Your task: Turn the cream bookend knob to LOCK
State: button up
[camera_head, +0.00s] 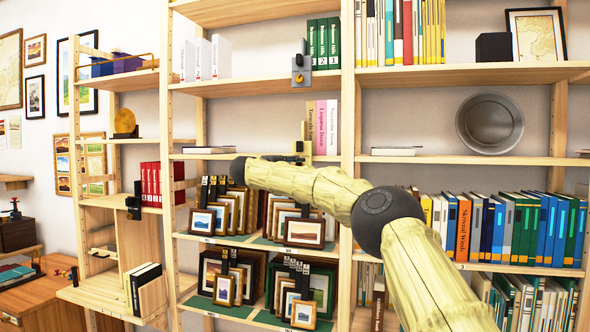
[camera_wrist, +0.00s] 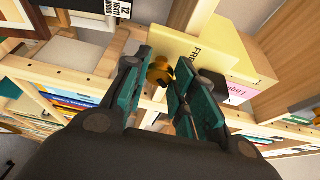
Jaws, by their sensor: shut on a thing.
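The cream bookend (camera_head: 303,131) stands on the middle shelf, at the left end of a short row of upright books. In the wrist view, a brass-coloured knob (camera_wrist: 159,73) sits between the two teal fingers of my gripper (camera_wrist: 161,78), which is shut on it. A pale yellow face with partly cut-off dark lettering (camera_wrist: 205,48) is just beyond the right finger. In the head view my arm reaches in from the lower right, and the gripper is small and dark beside the bookend. The knob's pointer and the LOCK mark cannot be made out.
Tan and pink books (camera_head: 321,127) stand right of the bookend. A grey bookend (camera_head: 301,72) with green books is on the shelf above. Framed prints (camera_head: 305,233) crowd the shelf below. A flat book (camera_head: 208,150) lies to the left, with bare shelf beside it.

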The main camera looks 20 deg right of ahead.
jog(key=shift+f, duration=0.1)
dwell(0.3)
jog(key=o, duration=1.1)
jog(key=shift+c, duration=0.2)
jog(key=v, duration=1.2)
